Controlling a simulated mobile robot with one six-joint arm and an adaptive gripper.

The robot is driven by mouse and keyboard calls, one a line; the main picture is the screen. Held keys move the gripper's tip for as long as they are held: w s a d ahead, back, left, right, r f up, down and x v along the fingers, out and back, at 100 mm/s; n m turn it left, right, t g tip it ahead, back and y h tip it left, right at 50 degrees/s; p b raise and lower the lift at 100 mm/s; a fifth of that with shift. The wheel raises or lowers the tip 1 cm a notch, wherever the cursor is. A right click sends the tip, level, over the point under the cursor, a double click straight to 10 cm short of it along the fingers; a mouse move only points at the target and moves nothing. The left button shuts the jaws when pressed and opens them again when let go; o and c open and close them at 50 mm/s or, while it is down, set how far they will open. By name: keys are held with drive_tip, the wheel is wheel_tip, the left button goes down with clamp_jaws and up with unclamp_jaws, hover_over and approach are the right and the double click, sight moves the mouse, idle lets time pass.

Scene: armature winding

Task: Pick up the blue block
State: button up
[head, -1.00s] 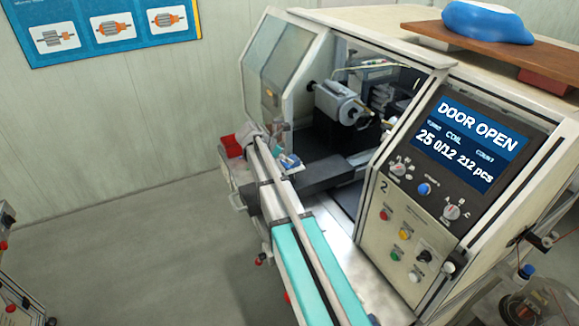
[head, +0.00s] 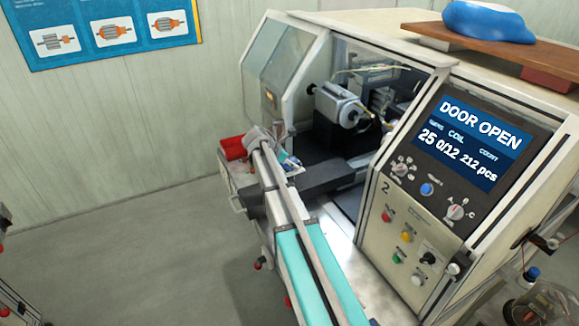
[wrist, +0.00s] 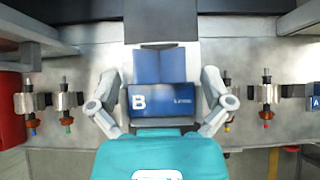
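The blue block (wrist: 160,100) has a white letter B on its front face and lies in the middle of the wrist view. My gripper (wrist: 161,82) is open, with one finger to the left and one to the right of the block. Gaps show between the fingertips and the block's upper part; lower down I cannot tell whether they touch. In the head view my gripper (head: 262,140) is at the far end of the teal arm, by the machine's open door, and largely hides the block.
Small armatures on holders (wrist: 66,98) stand left, with more (wrist: 266,98) to the right. A red bin (wrist: 12,110) is at the left edge. Another blue piece marked A (wrist: 314,104) shows at the right edge. The winding machine's screen (head: 470,142) reads DOOR OPEN.

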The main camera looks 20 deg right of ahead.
drive_tip(key=c, duration=1.3)
drive_tip(key=shift+o, duration=0.2)
drive_tip(key=shift+r, duration=0.15)
wheel_tip(320, 180, up, 3)
drive_tip(key=p, duration=0.3)
drive_tip(key=s+r+p, duration=0.9)
drive_tip(key=s+p, duration=0.1)
drive_tip(key=s, duration=0.4)
drive_tip(key=shift+d+r, duration=0.3)
drive_tip(key=shift+r, duration=0.05)
drive_tip(key=shift+f, duration=0.1)
